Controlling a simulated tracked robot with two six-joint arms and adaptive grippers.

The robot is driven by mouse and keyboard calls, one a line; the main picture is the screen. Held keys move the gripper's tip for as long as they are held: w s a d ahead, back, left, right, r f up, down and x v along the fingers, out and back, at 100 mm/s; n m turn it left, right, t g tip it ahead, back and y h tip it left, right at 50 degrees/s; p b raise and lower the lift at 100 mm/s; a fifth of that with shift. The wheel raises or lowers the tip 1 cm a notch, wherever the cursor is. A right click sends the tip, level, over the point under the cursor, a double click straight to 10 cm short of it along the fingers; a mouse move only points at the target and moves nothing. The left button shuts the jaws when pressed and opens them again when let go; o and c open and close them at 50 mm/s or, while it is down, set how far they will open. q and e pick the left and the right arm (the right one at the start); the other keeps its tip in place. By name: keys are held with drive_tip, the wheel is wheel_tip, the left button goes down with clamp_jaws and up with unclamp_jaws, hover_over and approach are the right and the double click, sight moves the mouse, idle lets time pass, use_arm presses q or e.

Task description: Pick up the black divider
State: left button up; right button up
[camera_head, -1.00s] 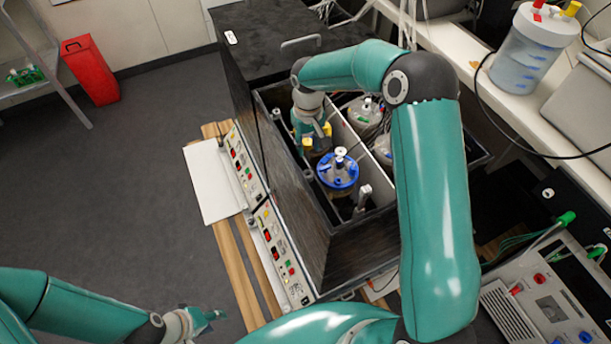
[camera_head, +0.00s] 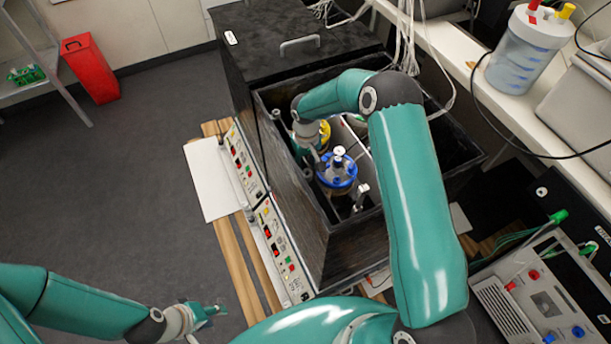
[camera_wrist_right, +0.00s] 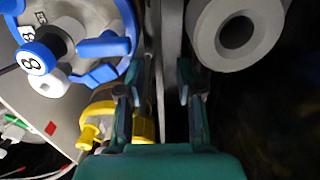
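A dark upright strip (camera_wrist_right: 173,60), seemingly the black divider, runs between the fingers of my right gripper in the right wrist view. The right gripper (camera_wrist_right: 162,98) has its fingers apart, one on each side of the strip; I see no clear contact. In the head view my right gripper (camera_head: 308,154) is down inside the open black shaker box (camera_head: 345,255), left of the blue-lidded vessel; the divider cannot be made out there. My left gripper (camera_head: 212,311) is low at the left, away from the box; its finger gap is too small to tell.
The blue-lidded vessel (camera_head: 337,172) and a yellow-capped vessel (camera_head: 324,132) stand close to the right gripper. A grey ring-shaped part (camera_wrist_right: 238,32) is close to its right finger. A control panel (camera_head: 283,258) lines the box's left side.

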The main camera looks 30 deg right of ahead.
clamp_jaws()
drive_tip(key=shift+r, duration=0.1)
